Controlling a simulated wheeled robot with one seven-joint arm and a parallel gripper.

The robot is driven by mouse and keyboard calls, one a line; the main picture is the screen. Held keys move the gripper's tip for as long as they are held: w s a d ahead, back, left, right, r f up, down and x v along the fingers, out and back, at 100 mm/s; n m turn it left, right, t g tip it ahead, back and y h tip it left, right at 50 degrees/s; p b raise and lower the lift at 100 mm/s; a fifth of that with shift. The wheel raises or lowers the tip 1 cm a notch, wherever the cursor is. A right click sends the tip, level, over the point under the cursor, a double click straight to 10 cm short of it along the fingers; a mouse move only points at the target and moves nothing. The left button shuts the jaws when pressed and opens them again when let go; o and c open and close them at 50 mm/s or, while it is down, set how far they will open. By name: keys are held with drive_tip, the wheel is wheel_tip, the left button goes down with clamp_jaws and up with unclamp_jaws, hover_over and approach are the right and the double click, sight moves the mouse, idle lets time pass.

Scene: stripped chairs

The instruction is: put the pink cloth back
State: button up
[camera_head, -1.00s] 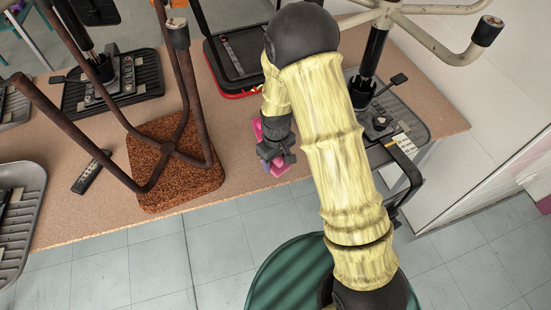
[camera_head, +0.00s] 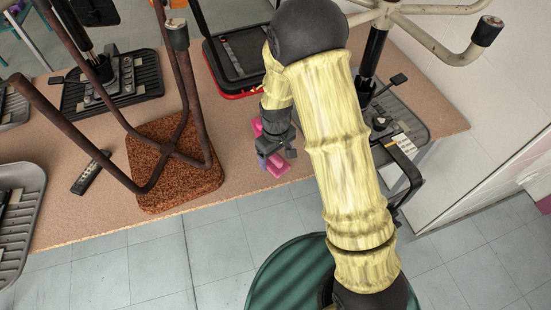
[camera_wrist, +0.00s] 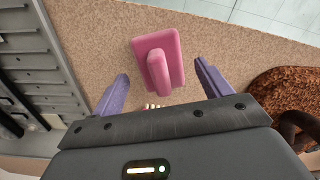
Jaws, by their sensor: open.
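The pink cloth (camera_wrist: 158,58) lies on the tan tabletop and looks like a flat pink slab with a raised pink ridge along it. In the head view it shows only partly (camera_head: 279,168), with my gripper (camera_head: 276,156) covering much of it. In the wrist view my gripper (camera_wrist: 161,72) is open. Its two purple fingers stand apart on either side of the ridge's near end, with nothing gripped. The fingers appear above the table, and I cannot tell their exact height over the cloth.
An upturned chair with a brown seat pad (camera_head: 168,185) stands left of my gripper. A red-edged black chair part (camera_head: 245,60) lies behind, and a grey ribbed tray (camera_head: 405,120) to the right. A remote-like black piece (camera_head: 91,173) lies far left. The table's front edge is close.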

sight(276, 157)
wheel_tip(276, 157, up, 9)
drive_tip(key=shift+r, duration=0.2)
drive_tip(key=shift+s, duration=0.1)
idle(0.5)
drive_tip(key=s+d+r+m+t, duration=0.1)
drive_tip(key=s+d+r+m, duration=0.2)
drive_tip(key=s+d, duration=0.3)
drive_tip(key=s+d+r+m+t, duration=0.1)
drive_tip(key=s+d+r+m, duration=0.2)
drive_tip(key=s+d, duration=0.3)
drive_tip(key=shift+s+d+r+m+t, duration=0.15)
drive_tip(key=shift+d+r+m+t, duration=0.15)
drive_tip(key=shift+d+m, duration=0.5)
drive_tip(key=p+v, duration=0.3)
drive_tip(key=w+p+v, duration=0.1)
drive_tip(key=p+v, duration=0.1)
drive_tip(key=shift+r+p, duration=0.4)
drive_tip(key=shift+r, duration=0.1)
